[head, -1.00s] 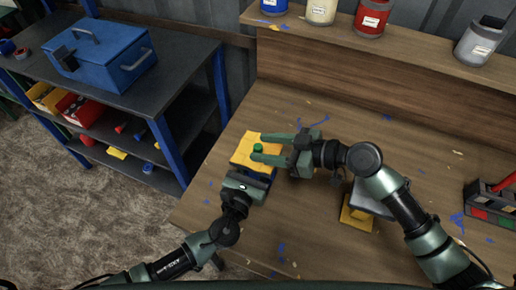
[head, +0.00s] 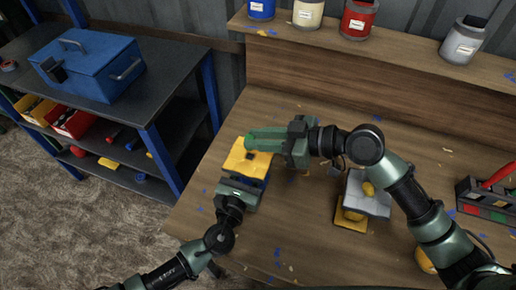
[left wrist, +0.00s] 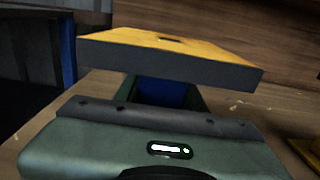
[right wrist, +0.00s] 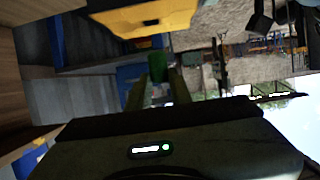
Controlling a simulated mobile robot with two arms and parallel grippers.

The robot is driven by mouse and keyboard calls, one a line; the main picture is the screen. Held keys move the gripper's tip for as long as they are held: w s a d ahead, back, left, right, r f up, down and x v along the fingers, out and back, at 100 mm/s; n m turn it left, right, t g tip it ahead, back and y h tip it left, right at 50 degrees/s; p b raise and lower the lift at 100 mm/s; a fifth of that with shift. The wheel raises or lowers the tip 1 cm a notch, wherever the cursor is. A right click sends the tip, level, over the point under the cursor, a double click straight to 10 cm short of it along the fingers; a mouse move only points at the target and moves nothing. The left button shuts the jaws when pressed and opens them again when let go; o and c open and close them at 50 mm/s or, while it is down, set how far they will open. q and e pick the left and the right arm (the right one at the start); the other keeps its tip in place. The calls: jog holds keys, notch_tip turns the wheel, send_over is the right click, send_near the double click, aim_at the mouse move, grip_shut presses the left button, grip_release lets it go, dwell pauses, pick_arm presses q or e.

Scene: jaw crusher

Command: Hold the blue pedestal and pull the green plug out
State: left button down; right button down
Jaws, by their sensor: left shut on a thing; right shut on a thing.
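The blue pedestal (left wrist: 165,93) stands under a yellow top plate (head: 240,160) on the bench. My left gripper (head: 247,182) is shut on the pedestal just below the plate; the left wrist view shows its fingers on both sides of the blue. The green plug (right wrist: 157,67) is between the fingers of my right gripper (right wrist: 160,78), which is shut on it. In the head view the right gripper (head: 250,139) is over the plate's far edge and hides most of the plug. A dark hole (head: 250,156) shows bare in the plate, and the plug is apart from it.
A grey block with a yellow base (head: 350,218) stands right of the plate, under my right arm. A rack with a red-handled item (head: 487,205) is at far right. Several cans line the back ledge (head: 290,32). A blue toolbox (head: 90,65) sits on the left shelf.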

notch_tip(320, 180, up, 4)
jog(key=shift+r, duration=0.25)
pick_arm(q)
jog(key=c, duration=0.8)
grip_release()
jog(key=shift+o, duration=0.2)
jog(key=v, duration=1.2)
jog(key=shift+a+f, duration=0.1)
jog(key=shift+s, duration=0.1)
pick_arm(e)
jog(key=shift+f, duration=0.1)
